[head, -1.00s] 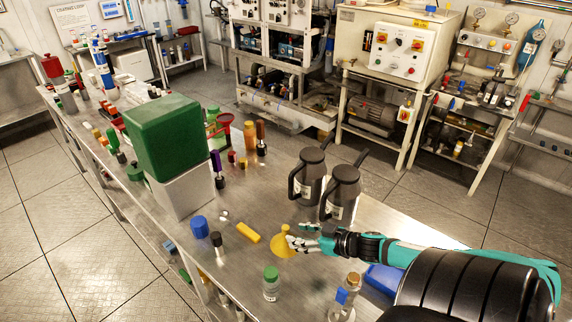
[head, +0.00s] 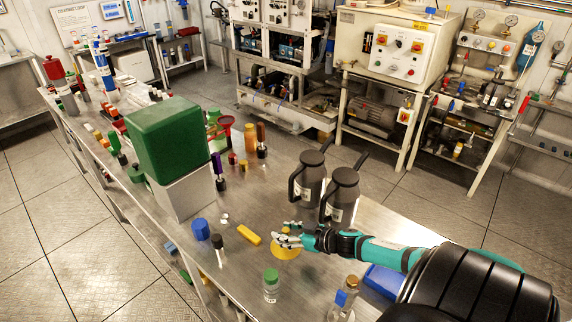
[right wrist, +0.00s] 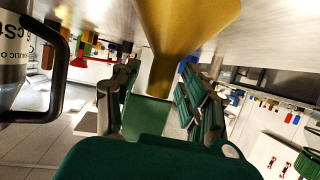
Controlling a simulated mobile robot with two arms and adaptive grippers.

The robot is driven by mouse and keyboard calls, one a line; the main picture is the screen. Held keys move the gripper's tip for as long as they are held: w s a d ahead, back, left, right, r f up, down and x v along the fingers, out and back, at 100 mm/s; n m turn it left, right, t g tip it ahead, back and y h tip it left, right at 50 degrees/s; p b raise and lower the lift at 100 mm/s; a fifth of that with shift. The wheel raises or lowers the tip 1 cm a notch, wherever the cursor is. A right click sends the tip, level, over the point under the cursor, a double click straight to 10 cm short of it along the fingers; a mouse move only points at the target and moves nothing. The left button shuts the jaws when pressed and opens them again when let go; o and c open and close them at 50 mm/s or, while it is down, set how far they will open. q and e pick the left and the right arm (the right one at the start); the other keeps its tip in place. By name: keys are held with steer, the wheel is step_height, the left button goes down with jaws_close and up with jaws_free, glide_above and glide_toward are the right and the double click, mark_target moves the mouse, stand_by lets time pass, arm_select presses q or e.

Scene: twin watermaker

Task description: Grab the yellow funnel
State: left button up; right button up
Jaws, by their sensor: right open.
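The yellow funnel (head: 287,253) stands wide end down on the metal bench in the head view, below and partly behind my right gripper (head: 286,236). Its upper part is hidden by the fingers. In the right wrist view, which looks upside down, the funnel (right wrist: 185,25) has its cone at the top and its narrow spout pointing down between the two green and dark fingers of my right gripper (right wrist: 158,98). The fingers are apart on either side of the spout, and a gap shows on both sides. My left gripper is not in view.
Two dark jugs (head: 341,195) with handles stand just behind the gripper. A yellow block (head: 250,235), a blue cap (head: 200,229), a dark bottle (head: 218,240) and a green-capped jar (head: 271,285) stand or lie left and in front. A blue box (head: 384,280) lies under my arm.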

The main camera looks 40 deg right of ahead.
jaws_close()
stand_by(0.3)
